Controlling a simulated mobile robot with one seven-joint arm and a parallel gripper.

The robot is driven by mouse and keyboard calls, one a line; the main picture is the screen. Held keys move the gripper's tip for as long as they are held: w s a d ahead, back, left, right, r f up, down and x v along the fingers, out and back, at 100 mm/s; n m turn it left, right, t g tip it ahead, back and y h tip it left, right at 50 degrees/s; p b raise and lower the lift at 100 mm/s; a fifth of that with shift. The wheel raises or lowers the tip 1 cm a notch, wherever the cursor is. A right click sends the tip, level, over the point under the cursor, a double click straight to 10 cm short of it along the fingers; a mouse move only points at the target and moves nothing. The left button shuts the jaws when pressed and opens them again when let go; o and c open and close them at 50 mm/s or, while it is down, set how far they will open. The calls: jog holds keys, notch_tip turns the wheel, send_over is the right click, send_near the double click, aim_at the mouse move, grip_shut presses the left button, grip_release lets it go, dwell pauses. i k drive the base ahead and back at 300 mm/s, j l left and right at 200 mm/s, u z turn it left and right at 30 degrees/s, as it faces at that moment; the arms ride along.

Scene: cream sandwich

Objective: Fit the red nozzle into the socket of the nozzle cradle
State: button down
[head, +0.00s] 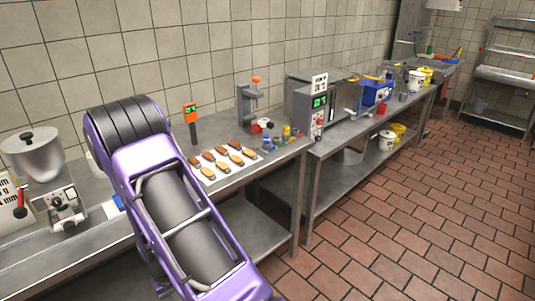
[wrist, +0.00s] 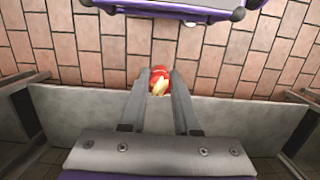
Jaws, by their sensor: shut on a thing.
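In the wrist view my gripper (wrist: 160,82) is shut on the red nozzle (wrist: 161,73), which sits between the fingertips. A cream-coloured part shows on the nozzle's near side. Below it in that view are a grey bench strip and the brick-red tiled floor. My gripper is hidden in the head view, where my purple arm fills the front. I cannot pick out the nozzle cradle or its socket for certain in either view.
In the head view, a white board (head: 208,178) with several brown and cream pieces lies on the steel bench. Small coloured parts (head: 268,145) and a grey stand (head: 246,105) are near it. A hopper machine (head: 35,155) is at left, an oven (head: 317,105) beyond.

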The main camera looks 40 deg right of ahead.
aim_at(264, 123)
jog(key=l, duration=2.8)
